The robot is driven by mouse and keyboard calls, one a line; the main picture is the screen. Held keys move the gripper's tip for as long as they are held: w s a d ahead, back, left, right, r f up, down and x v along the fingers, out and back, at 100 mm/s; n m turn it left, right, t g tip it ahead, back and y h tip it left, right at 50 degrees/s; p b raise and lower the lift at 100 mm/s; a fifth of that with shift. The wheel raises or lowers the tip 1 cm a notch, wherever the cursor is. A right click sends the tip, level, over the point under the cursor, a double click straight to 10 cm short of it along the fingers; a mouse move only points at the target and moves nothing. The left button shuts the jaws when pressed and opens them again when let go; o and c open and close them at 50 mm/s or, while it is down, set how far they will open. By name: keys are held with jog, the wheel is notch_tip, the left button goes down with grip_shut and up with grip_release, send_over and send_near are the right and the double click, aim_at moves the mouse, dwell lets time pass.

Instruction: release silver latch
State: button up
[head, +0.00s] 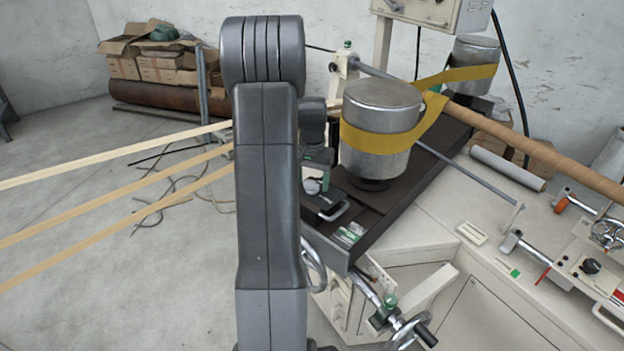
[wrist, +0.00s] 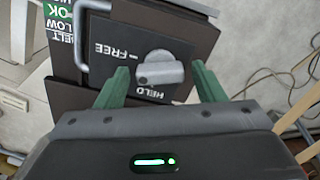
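The silver latch (wrist: 161,72) is a rounded metal knob with a grip bar on a dark plate (wrist: 100,72) in the wrist view. The plate carries the words FREE, to the upper left of the latch, and HELD, below it. The bar lies nearly level across the picture. My gripper (wrist: 160,69) is open, with one green finger at each side of the latch and a visible gap on both sides. In the head view my gripper (head: 316,178) is partly hidden by my arm, beside the dark machine bed, and I cannot make out the latch there.
A metal handle (wrist: 80,40) stands left of the latch, near a green label strip (wrist: 60,14). In the head view, a steel drum (head: 378,150) with a yellow belt is close to the right of my gripper. Pale strips (head: 120,200) run off to the left.

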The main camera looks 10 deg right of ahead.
aim_at(312, 181)
jog(key=c, duration=0.8)
jog(key=shift+o, duration=0.2)
jog(key=shift+m+b, duration=0.55)
jog(key=shift+m, duration=1.65)
jog(key=o, duration=1)
notch_tip(312, 181, up, 14)
jog(key=shift+b, duration=0.75)
